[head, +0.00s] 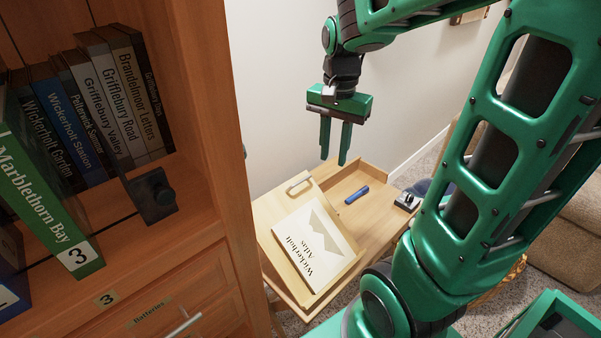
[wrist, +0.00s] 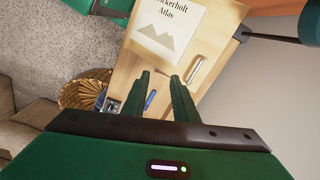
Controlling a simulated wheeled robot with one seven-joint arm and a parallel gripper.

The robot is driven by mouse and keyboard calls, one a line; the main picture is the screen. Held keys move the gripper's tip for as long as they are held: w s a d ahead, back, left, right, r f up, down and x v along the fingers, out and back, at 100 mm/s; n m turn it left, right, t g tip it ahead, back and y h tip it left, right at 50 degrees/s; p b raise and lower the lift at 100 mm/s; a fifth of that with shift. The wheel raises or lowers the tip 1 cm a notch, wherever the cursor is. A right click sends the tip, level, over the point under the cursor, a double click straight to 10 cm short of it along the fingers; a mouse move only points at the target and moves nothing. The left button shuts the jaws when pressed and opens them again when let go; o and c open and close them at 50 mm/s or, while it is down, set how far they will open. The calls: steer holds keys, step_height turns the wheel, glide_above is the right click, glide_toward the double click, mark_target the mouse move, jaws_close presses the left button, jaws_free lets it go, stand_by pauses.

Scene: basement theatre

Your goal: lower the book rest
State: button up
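The book rest (head: 277,213) is a pale wooden board on a small wooden desk, tilted up. A white atlas (head: 315,245) marked "Wickerholt Atlas" lies on it. A handle (head: 299,186) is on the board near its far edge; in the wrist view the handle (wrist: 195,70) is just right of the fingertips. My green gripper (head: 334,160) hangs above the far side of the desk, fingers pointing down, apart from the handle. It is open and empty, with a gap between the fingers (wrist: 160,76) in the wrist view.
The desk has an open tray part (head: 347,183) with a blue object (head: 357,194) in it and a small dark device (head: 407,200) at its right. A tall bookcase (head: 215,160) stands close on the left. A white wall (head: 275,90) is behind; a wicker basket (wrist: 85,90) is beside the desk.

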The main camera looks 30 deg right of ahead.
steer(key=w+a+f+m, duration=0.1)
steer(key=w+a+m, duration=0.2)
steer(key=w, duration=0.6)
step_height(320, 180, down, 11)
steer(key=shift+w+r, duration=0.1)
steer(key=shift+r, duration=0.1)
jaws_close()
steer(key=shift+w+r, duration=0.1)
steer(key=shift+w, duration=0.05)
stand_by(1.0)
